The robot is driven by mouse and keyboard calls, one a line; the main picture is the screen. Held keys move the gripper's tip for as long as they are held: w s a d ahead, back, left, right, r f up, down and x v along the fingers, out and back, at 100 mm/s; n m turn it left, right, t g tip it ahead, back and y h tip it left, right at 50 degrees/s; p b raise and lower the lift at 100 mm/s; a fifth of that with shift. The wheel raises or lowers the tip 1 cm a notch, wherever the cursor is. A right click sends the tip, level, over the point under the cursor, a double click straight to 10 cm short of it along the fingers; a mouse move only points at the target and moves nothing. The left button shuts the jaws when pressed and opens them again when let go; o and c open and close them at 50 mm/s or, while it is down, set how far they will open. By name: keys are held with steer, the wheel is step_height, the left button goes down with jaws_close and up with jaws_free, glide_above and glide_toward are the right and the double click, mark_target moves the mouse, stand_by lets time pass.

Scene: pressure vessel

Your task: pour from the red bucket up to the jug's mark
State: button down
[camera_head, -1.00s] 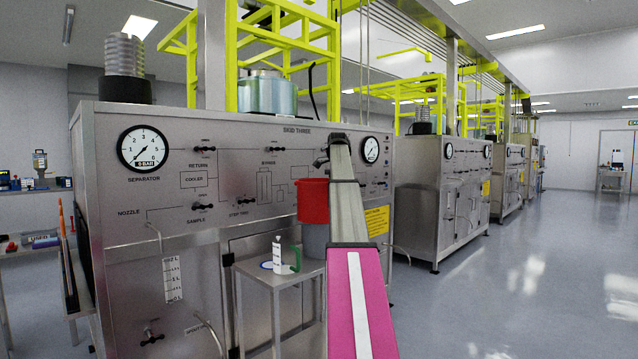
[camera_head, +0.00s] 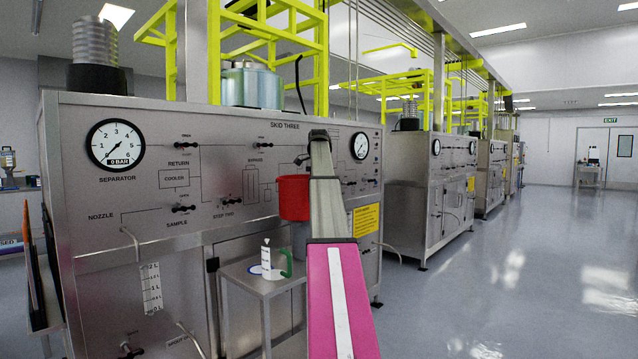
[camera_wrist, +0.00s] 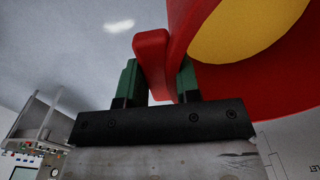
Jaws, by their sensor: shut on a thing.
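The red bucket (camera_head: 294,200) is held up in front of the skid panel, beside my arm. In the wrist view the bucket (camera_wrist: 225,75) shows close up, with a yellow inside. My gripper (camera_wrist: 158,82) has its green fingers on either side of the bucket's red tab-like handle (camera_wrist: 151,60). The fingertips are hidden behind my arm in the head view. The white jug (camera_head: 266,258) with a green handle stands upright on a small steel table (camera_head: 262,284), below and left of the bucket. Its mark and fill level are too small to read.
The steel skid panel (camera_head: 150,200) with gauges and valves stands behind the table. A thin nozzle pipe (camera_head: 130,237) and a white litre scale (camera_head: 151,288) are at its left. A grey shape (camera_head: 300,240) shows under the bucket. The floor (camera_head: 500,270) at right is clear.

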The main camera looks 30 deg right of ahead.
mark_target(305, 191)
steer(key=shift+s+a+f+t+h, duration=0.3)
steer(key=shift+s+a+f+h, duration=0.1)
steer(key=shift+a+f+h, duration=0.4)
steer(key=shift+s+a+f+t+h, duration=0.15)
steer(key=shift+a+f+t+h, duration=0.05)
steer(key=shift+a+h, duration=0.35)
steer(key=shift+s+a+f+t+h, duration=0.2)
steer(key=shift+a+h, duration=0.2)
steer(key=shift+h, duration=0.25)
steer(key=shift+s+a+f+t+h, duration=0.1)
steer(key=shift+s+a+t+h, duration=0.1)
steer(key=shift+a+h, duration=0.4)
steer(key=shift+s+a+f+t+h, duration=0.15)
steer(key=shift+s+a+h, duration=0.1)
steer(key=shift+a+h, duration=0.3)
steer(key=shift+s+a+f+t+h, duration=0.1)
steer(key=shift+s+a+t+h, duration=0.1)
steer(key=shift+a+h, duration=0.4)
stand_by(0.3)
